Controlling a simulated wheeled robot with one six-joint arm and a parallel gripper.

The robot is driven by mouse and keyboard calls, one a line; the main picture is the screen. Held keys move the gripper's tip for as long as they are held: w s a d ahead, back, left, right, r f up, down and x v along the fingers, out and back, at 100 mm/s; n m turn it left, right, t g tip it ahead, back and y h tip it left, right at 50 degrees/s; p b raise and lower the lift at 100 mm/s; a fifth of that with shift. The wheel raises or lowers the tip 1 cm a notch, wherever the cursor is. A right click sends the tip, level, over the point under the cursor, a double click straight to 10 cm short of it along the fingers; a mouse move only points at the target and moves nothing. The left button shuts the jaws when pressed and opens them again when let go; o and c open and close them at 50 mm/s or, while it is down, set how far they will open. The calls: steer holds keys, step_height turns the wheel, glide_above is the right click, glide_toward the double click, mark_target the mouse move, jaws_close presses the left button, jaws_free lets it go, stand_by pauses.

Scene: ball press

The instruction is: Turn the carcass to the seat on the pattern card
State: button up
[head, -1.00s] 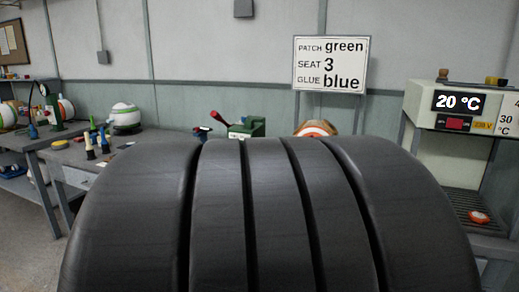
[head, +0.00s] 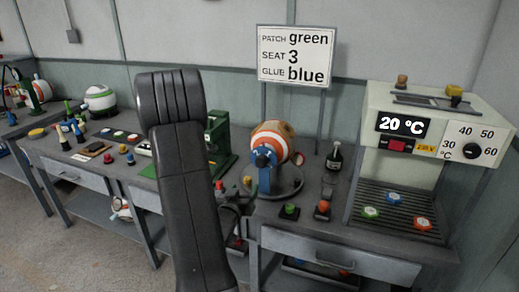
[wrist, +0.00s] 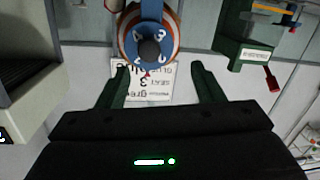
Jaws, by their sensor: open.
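The carcass, an orange and white striped ball (head: 273,135), sits in a round stand with a blue upright (head: 265,170) on the bench. In the wrist view, upside down, the ball (wrist: 174,45) shows behind a blue part with white numerals and a dark round knob (wrist: 149,50). The pattern card (head: 296,57) reads patch green, seat 3, glue blue; it also appears upside down between my fingers in the wrist view (wrist: 150,85). My gripper (wrist: 160,80) is open and empty, apart from the ball. It is hidden in the head view.
A green press (head: 216,140) stands left of the stand. A heater (head: 440,110) reading 20 °C is at right, with several coloured pieces on its rack. A dark bottle (head: 334,158) and small coloured knobs stand on the bench. Another ball (head: 100,98) is far left.

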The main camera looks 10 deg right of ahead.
mark_target(260, 163)
steer(key=shift+t+h, duration=0.3)
steer(key=shift+h, duration=0.4)
steer(key=p+x, duration=0.1)
steer(key=x, duration=0.3)
steer(key=r+p+x, duration=0.1)
steer(key=p+x, duration=0.1)
steer(key=x, duration=0.3)
steer(key=p+x, duration=0.2)
steer(key=x, duration=0.3)
steer(key=shift+d+r, duration=0.4)
steer(key=shift+d, duration=0.1)
jaws_close()
